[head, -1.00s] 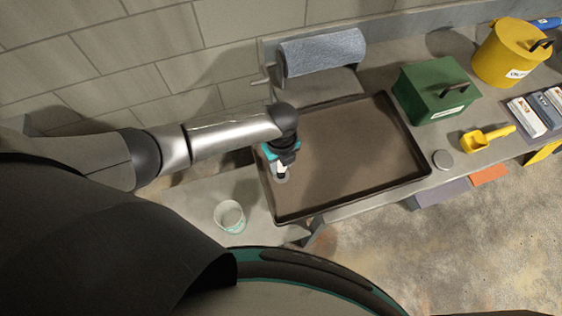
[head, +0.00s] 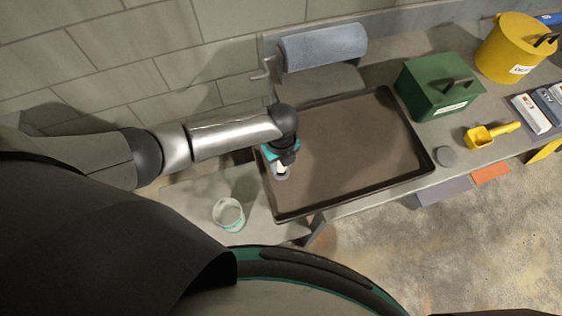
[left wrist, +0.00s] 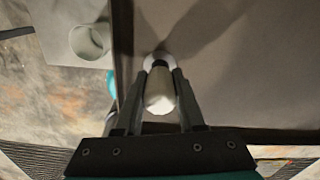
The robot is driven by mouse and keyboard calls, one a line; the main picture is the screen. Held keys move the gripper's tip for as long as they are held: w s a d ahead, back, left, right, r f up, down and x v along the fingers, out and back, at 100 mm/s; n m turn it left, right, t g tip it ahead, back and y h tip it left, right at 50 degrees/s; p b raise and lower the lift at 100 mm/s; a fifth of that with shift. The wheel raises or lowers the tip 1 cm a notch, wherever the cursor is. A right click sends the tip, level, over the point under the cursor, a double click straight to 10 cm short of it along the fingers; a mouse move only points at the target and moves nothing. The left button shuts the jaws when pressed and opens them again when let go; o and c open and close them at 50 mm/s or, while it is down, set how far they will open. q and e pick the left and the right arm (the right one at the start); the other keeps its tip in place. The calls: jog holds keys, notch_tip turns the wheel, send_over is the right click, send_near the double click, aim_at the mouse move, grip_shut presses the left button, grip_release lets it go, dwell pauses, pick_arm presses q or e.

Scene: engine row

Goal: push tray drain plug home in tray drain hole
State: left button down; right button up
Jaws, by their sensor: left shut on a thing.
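The tray drain plug (left wrist: 160,92) is a pale cylinder with a dark end, held between the fingers of my left gripper (head: 281,165). The left gripper (left wrist: 160,100) is shut on it over the left part of the brown tray (head: 350,150). The dark end lines up with the tray drain hole, whose pale ring (left wrist: 150,60) shows around it in the left wrist view. The ring also shows just below the plug in the head view (head: 282,176). The plug hides the hole itself, so I cannot tell how deep it sits. My right gripper is not in view.
A white and green cup (head: 229,214) stands left of the tray. A blue paper roll (head: 323,48) is behind it. A green box (head: 440,88), yellow bucket (head: 512,50), yellow scoop (head: 490,135) and grey disc (head: 446,156) are to the right. The tray's middle is clear.

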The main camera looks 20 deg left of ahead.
pick_arm(q)
jog(key=shift+f+b, duration=0.55)
jog(key=shift+f, duration=0.25)
jog(key=shift+c, duration=2.2)
grip_release()
notch_tip(320, 180, up, 15)
jog(key=p, duration=0.2)
jog(key=shift+r, duration=0.2)
